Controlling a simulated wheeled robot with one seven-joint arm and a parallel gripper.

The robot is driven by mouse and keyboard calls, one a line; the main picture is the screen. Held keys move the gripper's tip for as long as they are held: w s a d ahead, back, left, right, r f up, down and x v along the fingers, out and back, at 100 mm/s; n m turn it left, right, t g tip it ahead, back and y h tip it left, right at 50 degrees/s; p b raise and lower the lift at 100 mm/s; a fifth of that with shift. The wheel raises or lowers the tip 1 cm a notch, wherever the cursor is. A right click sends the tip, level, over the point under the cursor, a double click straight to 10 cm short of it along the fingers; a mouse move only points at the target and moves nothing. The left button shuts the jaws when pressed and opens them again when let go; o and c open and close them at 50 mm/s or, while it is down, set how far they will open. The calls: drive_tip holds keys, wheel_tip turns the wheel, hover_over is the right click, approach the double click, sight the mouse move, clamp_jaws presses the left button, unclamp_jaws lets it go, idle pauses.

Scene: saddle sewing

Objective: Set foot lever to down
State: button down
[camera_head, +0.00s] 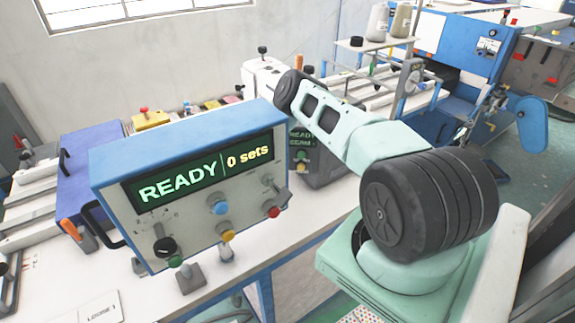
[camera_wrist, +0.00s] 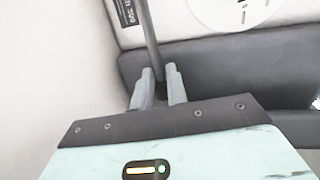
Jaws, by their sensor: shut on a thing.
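In the wrist view, my gripper (camera_wrist: 158,80) has its two grey fingers shut on the dark lower end of a thin grey lever (camera_wrist: 148,32). The lever rises from between the fingertips to the top edge, leaning slightly left. It appears to be the foot lever; its far end is out of view. Behind it is a white machine body (camera_wrist: 180,22) with a dark lower band. In the head view, my arm reaches toward a white machine (camera_head: 262,77) at the back of the bench, and my gripper and the lever are hidden there.
A blue-framed control box (camera_head: 205,185) reading "READY 0 sets" stands in front, left of my arm. A small black label (camera_wrist: 129,12) and a round white disc (camera_wrist: 232,10) are near the lever. Thread cones (camera_head: 377,22) stand on a shelf behind.

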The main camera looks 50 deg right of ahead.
drive_tip(key=shift+s+f, duration=0.4)
drive_tip(key=shift+f, duration=0.1)
drive_tip(key=c, duration=1.3)
unclamp_jaws()
drive_tip(key=shift+m, duration=0.3)
drive_tip(key=shift+c, duration=0.2)
drive_tip(key=shift+w+r, duration=0.1)
drive_tip(key=shift+r, duration=0.05)
